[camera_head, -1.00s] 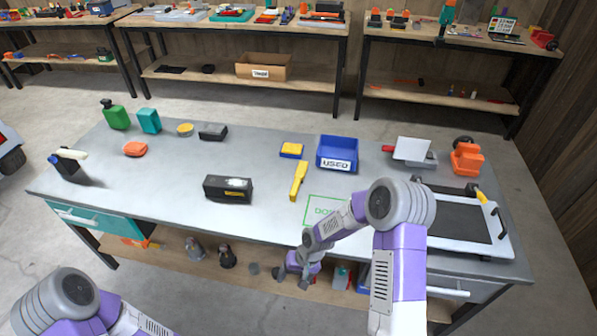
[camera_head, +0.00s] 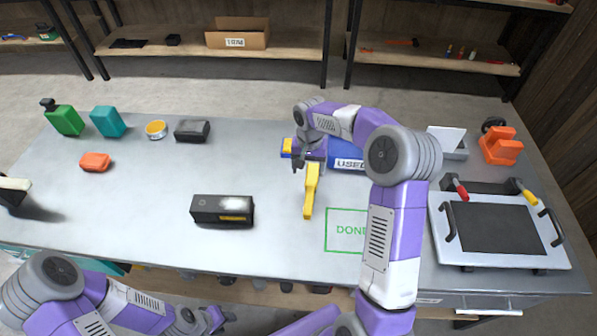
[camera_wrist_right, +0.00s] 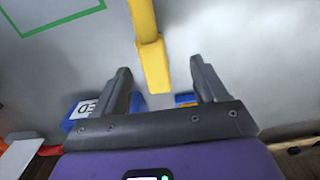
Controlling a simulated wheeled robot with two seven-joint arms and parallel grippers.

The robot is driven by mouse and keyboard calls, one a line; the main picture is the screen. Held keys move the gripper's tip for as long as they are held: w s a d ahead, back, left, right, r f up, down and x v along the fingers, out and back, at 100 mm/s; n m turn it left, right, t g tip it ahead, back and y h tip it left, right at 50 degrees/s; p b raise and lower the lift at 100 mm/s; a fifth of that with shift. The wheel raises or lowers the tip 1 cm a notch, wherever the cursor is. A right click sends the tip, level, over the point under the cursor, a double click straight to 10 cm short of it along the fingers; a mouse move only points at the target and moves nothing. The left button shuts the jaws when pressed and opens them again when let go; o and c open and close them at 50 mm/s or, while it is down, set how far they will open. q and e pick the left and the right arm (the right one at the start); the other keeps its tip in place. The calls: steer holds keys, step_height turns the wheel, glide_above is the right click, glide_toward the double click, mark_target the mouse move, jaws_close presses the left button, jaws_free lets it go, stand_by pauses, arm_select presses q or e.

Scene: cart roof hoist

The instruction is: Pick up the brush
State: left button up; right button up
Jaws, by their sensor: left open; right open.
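A long yellow tool (camera_head: 311,192), which I take to be the brush, lies on the grey workbench (camera_head: 270,255) between the black box and the green DONE outline. I cannot make out any bristles. In the right wrist view its thicker yellow end (camera_wrist_right: 154,65) lies between the fingertips of my open right gripper (camera_wrist_right: 160,68), with gaps at both sides. In the head view my right gripper (camera_head: 309,162) is over the far end of the tool. My left gripper (camera_head: 215,318) is open and empty at the bottom edge, away from the tool.
A black box (camera_head: 222,209) stands left of the tool, with the DONE outline (camera_head: 345,213) to its right. The blue USED bin (camera_head: 348,157) is partly hidden behind my right arm. A white-framed board (camera_head: 500,262) lies at right.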

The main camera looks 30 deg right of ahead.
mark_target(311, 183)
steer(key=shift+s+d+f, duration=0.15)
steer(key=shift+s+f, duration=0.15)
steer(key=shift+f, duration=0.35)
steer(key=shift+s+f+b, duration=0.25)
steer(key=shift+f+b, duration=0.25)
steer(key=shift+f, duration=0.2)
steer(key=f, duration=0.2)
steer(key=f+b, duration=0.1)
steer(key=shift+s+f+b, duration=0.3)
steer(key=shift+s+f, duration=0.05)
steer(key=shift+w+f, duration=0.1)
steer(key=shift+f, duration=0.2)
steer(key=c, duration=1.1)
